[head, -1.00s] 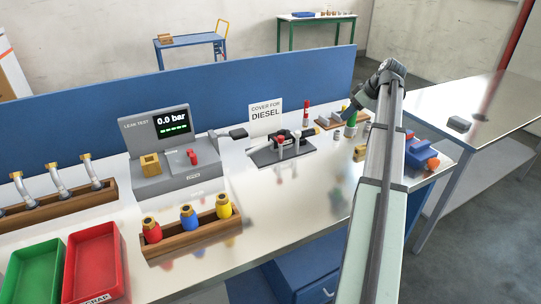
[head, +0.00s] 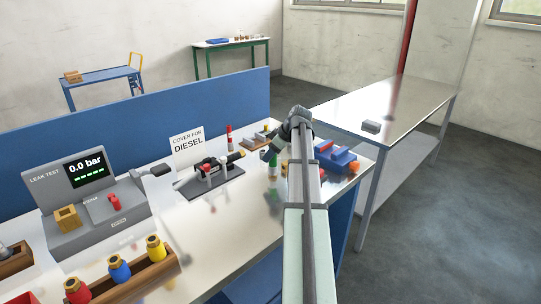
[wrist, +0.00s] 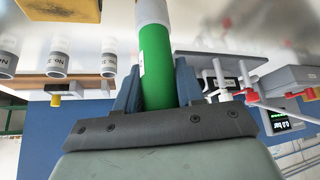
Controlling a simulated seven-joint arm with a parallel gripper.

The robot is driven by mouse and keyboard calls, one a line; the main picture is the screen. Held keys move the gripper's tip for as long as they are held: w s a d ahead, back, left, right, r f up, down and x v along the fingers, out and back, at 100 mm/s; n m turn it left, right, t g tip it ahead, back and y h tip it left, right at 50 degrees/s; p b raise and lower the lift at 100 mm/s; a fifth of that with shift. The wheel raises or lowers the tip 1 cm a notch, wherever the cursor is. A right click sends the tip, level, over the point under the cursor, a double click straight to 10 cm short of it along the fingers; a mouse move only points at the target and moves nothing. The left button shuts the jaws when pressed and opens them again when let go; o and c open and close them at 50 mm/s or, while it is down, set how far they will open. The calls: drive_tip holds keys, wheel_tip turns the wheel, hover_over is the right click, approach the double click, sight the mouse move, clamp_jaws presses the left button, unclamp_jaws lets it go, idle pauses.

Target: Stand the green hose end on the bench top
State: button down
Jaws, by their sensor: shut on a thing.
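The green hose end (head: 272,170) is upright or nearly so below my gripper (head: 269,156), over the right part of the bench top (head: 225,222). In the wrist view the green hose end (wrist: 157,65) sits between the two blue fingers of my gripper (wrist: 157,85), which are shut on it. Its pale end points toward the bench surface at the top of that view. I cannot tell whether that end touches the bench top.
A dark fixture (head: 210,180) stands left of my gripper, with a DIESEL sign (head: 187,146) behind it. A blue vise-like tool (head: 335,158) is close on the right.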

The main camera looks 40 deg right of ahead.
drive_tip(key=shift+f, duration=0.3)
drive_tip(key=c, duration=0.7)
unclamp_jaws()
drive_tip(key=v, duration=1.2)
drive_tip(key=shift+r, duration=0.2)
